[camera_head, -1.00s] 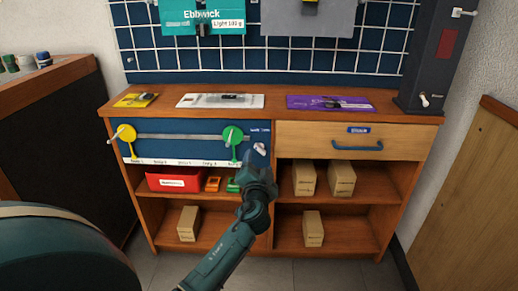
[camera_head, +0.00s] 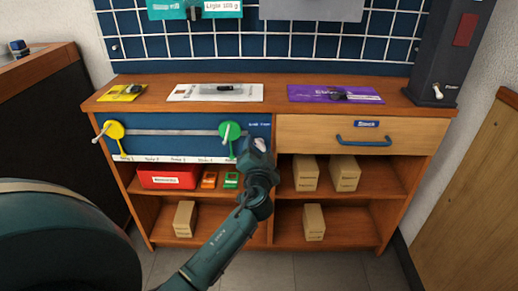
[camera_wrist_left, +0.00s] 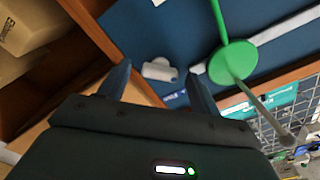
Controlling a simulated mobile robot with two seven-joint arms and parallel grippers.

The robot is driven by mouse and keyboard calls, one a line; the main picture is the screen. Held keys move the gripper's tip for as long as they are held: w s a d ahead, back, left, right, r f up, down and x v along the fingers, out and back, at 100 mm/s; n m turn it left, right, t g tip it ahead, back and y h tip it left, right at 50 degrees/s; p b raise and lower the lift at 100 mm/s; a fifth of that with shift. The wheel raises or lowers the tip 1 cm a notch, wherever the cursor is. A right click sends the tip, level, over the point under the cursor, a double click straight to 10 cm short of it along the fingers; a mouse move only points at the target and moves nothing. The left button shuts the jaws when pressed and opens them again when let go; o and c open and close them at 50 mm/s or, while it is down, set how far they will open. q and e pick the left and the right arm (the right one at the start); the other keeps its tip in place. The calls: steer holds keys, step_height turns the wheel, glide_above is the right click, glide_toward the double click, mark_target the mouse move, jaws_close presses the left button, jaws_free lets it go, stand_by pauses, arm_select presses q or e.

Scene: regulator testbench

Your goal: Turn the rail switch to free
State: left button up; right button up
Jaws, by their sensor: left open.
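The rail switch (camera_head: 261,144) is a small pale lever on the blue rail panel (camera_head: 180,146), at its right end under a small label. In the left wrist view the switch (camera_wrist_left: 159,69) shows between and beyond the fingertips. My left gripper (camera_head: 258,151) is open just in front of the switch, partly covering it in the head view. In the left wrist view its fingers (camera_wrist_left: 157,76) stand on either side of the switch, with nothing held. Whether they touch it, I cannot tell. My right gripper is not in view.
A green disc with a peg (camera_head: 229,131) is close left of the switch; a yellow one (camera_head: 113,130) sits at the rail's left end. A drawer with a blue handle (camera_head: 363,141) is to the right. Shelves below hold a red box (camera_head: 168,177) and several cartons.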

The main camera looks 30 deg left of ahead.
arm_select(q)
steer(key=shift+c, duration=0.2)
steer(key=c, duration=0.9)
steer(key=shift+c, duration=0.2)
